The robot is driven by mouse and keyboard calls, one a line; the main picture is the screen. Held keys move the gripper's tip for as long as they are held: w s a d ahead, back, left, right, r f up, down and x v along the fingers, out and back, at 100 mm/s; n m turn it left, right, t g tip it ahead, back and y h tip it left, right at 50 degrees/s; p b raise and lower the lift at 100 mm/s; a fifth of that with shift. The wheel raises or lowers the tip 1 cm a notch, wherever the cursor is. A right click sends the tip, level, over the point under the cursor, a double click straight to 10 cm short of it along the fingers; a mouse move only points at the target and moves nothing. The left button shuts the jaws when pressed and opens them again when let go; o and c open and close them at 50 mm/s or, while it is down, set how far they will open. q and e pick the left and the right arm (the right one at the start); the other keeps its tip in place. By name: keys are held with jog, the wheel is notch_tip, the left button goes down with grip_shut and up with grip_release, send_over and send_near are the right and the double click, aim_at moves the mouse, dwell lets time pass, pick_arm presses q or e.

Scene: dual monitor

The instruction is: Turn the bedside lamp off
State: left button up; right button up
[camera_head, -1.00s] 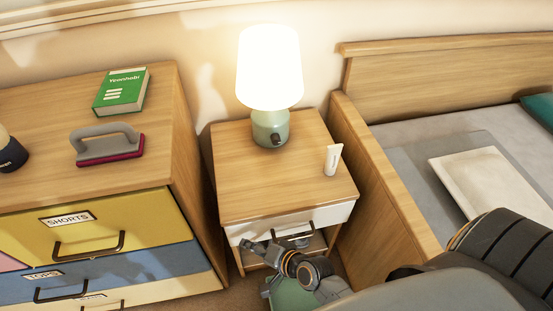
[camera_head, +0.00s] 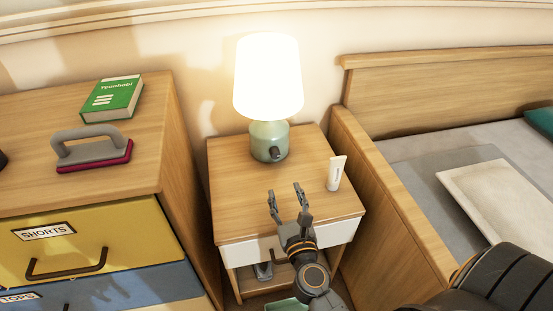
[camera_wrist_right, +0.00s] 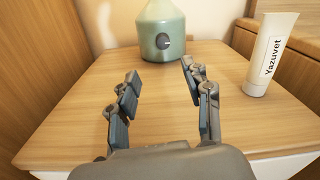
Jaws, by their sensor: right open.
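The bedside lamp (camera_head: 268,78) is lit, with a bright white shade and a pale green base (camera_head: 266,136). It stands upright on the wooden nightstand (camera_head: 228,190). A dark knob (camera_head: 275,153) is on the front of its base; the knob also shows in the right wrist view (camera_wrist_right: 163,41). My right gripper (camera_head: 285,190) is open and empty over the front of the nightstand, fingers pointing toward the lamp base, apart from it. In the right wrist view its fingertips (camera_wrist_right: 160,72) sit either side of the knob's line. My left gripper is not in view.
A white tube (camera_head: 336,173) stands upright at the nightstand's right, close to my right gripper's path side. The bed (camera_head: 385,190) borders the nightstand's right. A dresser (camera_head: 150,150) at left holds a green book (camera_head: 111,97) and a grey-handled brush (camera_head: 90,148).

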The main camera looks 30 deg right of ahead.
aim_at(276, 156)
jog(key=shift+w+d+f, duration=0.1)
jog(key=shift+w+d, duration=0.1)
jog(key=shift+w, duration=0.05)
jog(key=x, duration=1.3)
jog(key=shift+d+p, duration=0.1)
jog(key=shift+p, duration=0.3)
grip_shut()
